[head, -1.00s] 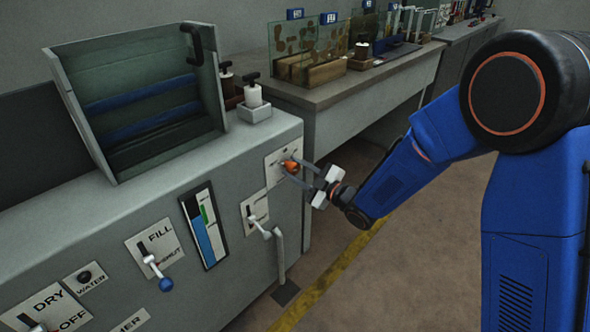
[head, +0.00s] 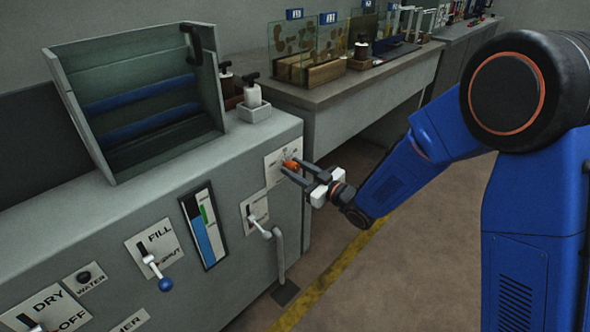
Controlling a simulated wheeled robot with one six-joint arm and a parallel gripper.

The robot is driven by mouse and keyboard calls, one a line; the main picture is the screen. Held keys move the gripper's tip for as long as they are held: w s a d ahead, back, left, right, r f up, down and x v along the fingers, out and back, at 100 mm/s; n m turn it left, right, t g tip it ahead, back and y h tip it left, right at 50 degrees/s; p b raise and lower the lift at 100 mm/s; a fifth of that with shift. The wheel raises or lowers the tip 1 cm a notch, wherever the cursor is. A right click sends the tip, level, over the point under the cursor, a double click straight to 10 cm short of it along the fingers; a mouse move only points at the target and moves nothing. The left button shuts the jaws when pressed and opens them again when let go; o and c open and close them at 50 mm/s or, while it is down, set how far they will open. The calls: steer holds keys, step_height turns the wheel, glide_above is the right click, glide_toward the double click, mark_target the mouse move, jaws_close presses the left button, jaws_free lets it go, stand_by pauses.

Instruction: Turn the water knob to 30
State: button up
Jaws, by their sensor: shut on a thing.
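The orange-red knob (head: 290,165) sits on a white dial plate (head: 271,173) at the right end of the grey machine's front. The marks on the plate are too small to read. My gripper (head: 291,168) reaches in from the right, with its two dark fingers around the knob, shut on it. The fingers partly cover the knob and plate.
Left of the knob are a small lever (head: 259,225), a level gauge (head: 204,226), a blue-ended FILL lever (head: 165,284) and a plate marked WATER (head: 85,278). A grey pipe (head: 279,255) runs down below. Open floor (head: 400,270) lies to the right.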

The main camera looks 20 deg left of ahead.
steer(key=m, duration=0.4)
steer(key=shift+f+m, duration=0.1)
steer(key=shift+m, duration=0.3)
stand_by(0.4)
steer(key=o, duration=1)
steer(key=shift+d, duration=0.1)
steer(key=shift+o, duration=0.2)
steer(key=v, duration=1.7)
steer(key=shift+d, duration=0.15)
